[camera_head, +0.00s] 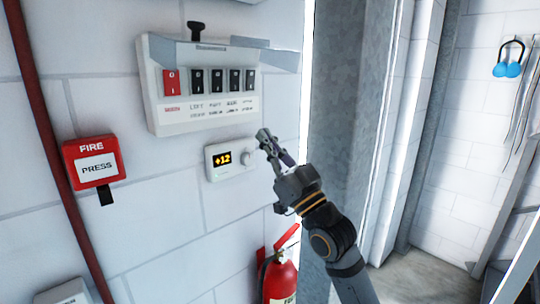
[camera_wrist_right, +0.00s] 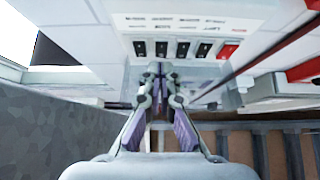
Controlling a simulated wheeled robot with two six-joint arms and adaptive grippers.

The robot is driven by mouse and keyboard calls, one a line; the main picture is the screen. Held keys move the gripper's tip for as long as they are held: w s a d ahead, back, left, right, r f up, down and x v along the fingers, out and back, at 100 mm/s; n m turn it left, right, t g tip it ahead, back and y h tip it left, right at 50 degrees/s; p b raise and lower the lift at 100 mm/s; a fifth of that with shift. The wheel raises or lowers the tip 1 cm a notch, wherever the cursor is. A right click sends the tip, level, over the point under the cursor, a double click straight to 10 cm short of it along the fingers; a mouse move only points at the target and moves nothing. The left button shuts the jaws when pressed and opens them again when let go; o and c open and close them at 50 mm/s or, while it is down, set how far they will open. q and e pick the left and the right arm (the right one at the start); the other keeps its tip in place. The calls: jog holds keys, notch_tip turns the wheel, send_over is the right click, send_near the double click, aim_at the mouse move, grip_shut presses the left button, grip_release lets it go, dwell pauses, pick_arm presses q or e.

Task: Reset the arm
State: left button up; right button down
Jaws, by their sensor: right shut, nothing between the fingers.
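My right gripper (camera_head: 268,140) is in the middle of the head view, shut and empty, its fingertips close to the right side of a small white thermostat (camera_head: 221,172). The thermostat's display reads +12 and it has a round knob (camera_head: 248,158). I cannot tell whether the fingers touch the knob. In the right wrist view the closed fingers (camera_wrist_right: 158,72) point toward the wall, below a white switch panel (camera_wrist_right: 190,22). My left gripper is not in view.
The switch panel (camera_head: 205,112) with one red and several black switches is above the thermostat. A red fire box (camera_head: 92,150) and red pipe (camera_head: 40,110) are at left. A fire extinguisher (camera_head: 280,280) stands below. A grey pillar (camera_head: 345,90) is behind my arm.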

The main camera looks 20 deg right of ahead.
notch_tip(320, 180, down, 31)
jog(key=s+d+m+g+h, duration=0.1)
jog(key=s+m+g+h, duration=0.15)
jog(key=g+h, duration=0.55)
jog(key=s+d+f+g+h, duration=0.1)
jog(key=s+d+f+g, duration=0.2)
jog(key=s+f+g, duration=1.3)
jog(key=s+d+f+t, duration=0.1)
jog(key=s+f, duration=0.2)
jog(key=f, duration=0.8)
jog(key=s+d+f, duration=0.1)
jog(key=s+f, duration=0.2)
jog(key=f, duration=0.8)
jog(key=s+d+f+t, duration=0.1)
jog(key=s+d+f, duration=0.15)
jog(key=f, duration=0.95)
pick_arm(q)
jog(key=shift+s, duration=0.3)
pick_arm(e)
jog(key=s+f+g, duration=0.1)
jog(key=s+f, duration=1.2)
jog(key=s, duration=0.5)
jog(key=shift+f+m, duration=0.35)
jog(key=shift+m, duration=0.1)
